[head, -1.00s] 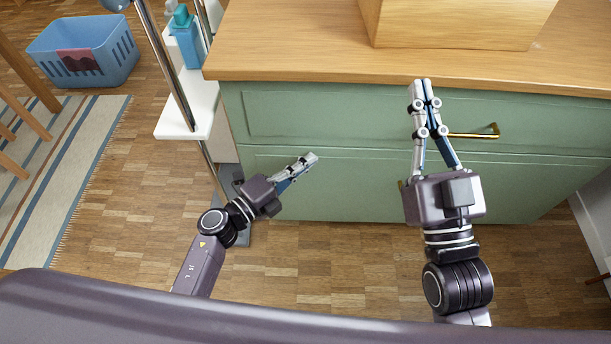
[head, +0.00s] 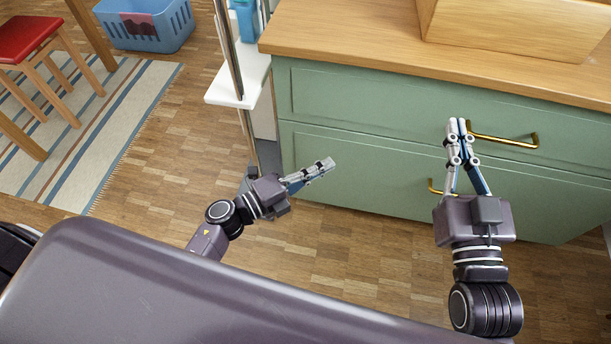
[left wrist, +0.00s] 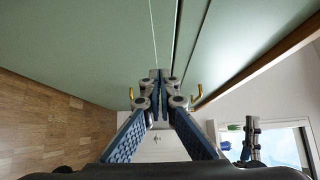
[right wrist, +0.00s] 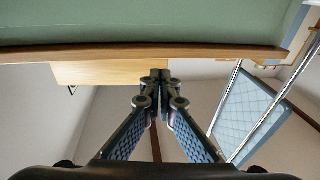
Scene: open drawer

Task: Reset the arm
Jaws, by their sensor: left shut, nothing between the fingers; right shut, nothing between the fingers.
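My left gripper (head: 328,164) is shut and empty in the head view, pointing right in front of the green cabinet (head: 340,165). It also shows shut in the left wrist view (left wrist: 160,75), with the green drawer fronts behind it. My right gripper (head: 458,124) is shut and empty, pointing toward the upper drawer, just left of its brass handle (head: 510,141). In the right wrist view (right wrist: 160,75) its fingertips meet with nothing between them. The lower drawer's brass handle (head: 433,187) is partly hidden behind the right gripper. Both drawers look closed.
A wooden box (head: 510,30) stands on the wooden cabinet top (head: 340,50). A white shelf (head: 232,90) with a metal pole is left of the cabinet. A blue basket (head: 160,30), red stool (head: 25,40) and striped rug (head: 110,120) lie further left. Floor before the cabinet is clear.

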